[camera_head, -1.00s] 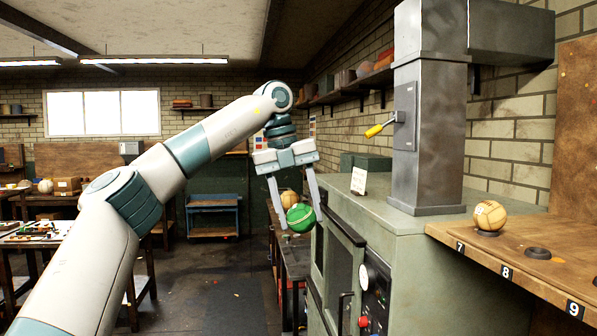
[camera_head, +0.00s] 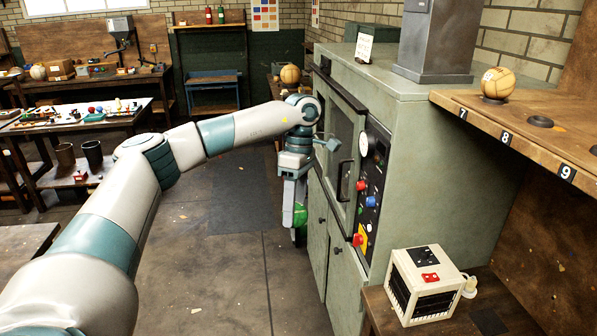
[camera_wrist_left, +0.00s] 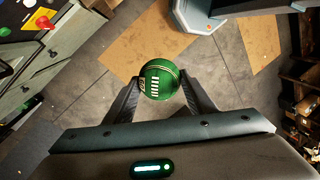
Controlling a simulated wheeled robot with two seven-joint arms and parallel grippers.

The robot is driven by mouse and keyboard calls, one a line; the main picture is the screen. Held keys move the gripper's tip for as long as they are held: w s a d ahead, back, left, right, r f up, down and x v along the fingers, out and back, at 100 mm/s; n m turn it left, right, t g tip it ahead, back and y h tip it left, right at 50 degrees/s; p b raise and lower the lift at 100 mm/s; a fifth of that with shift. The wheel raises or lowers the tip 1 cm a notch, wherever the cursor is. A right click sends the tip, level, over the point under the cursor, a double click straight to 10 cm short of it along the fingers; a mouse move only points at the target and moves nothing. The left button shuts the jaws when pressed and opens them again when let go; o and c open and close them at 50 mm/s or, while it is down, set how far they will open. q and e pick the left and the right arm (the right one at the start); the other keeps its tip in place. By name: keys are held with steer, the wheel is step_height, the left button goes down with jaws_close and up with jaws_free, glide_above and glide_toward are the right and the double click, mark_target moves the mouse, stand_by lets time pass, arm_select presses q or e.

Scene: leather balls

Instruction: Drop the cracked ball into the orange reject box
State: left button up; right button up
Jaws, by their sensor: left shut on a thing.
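A green ball with a pale seam and white markings shows in the left wrist view (camera_wrist_left: 159,80). My left gripper (camera_head: 294,222) is shut on this ball, with one finger on each side of it. In the head view the gripper points down in front of the green-grey cabinet, and the green ball (camera_head: 300,214) is partly hidden by a finger. I see no crack on the side of the ball that shows. No orange reject box can be made out in these views. My right gripper is not in view.
The green-grey cabinet (camera_head: 465,165) with its door and control panel stands just right of my left gripper. A white heater-like box (camera_head: 425,285) sits on a low wooden bench. A tan ball (camera_head: 497,83) rests on the numbered shelf (camera_head: 470,97). Open floor (camera_head: 215,285) lies below and left.

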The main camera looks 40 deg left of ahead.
arm_select(q)
steer(key=s+d+f+m+y, duration=0.2)
steer(key=s+f+m, duration=0.3)
steer(key=f+m, duration=0.45)
steer(key=s+d+f+m+t+b, duration=0.1)
steer(key=d+f+m+b, duration=0.5)
steer(key=f, duration=0.6)
steer(key=s+d+f+m+t+y+b, duration=0.1)
steer(key=s+d+f+m+b, duration=0.2)
steer(key=d+f+b, duration=0.6)
steer(key=d+f+m, duration=0.2)
steer(key=d+f, duration=0.1)
steer(key=d, duration=0.1)
steer(key=shift+s+f+m+t+b, duration=0.2)
steer(key=shift+s+m+t+b, duration=0.05)
steer(key=shift+m+t+b, duration=0.1)
steer(key=shift+s, duration=0.15)
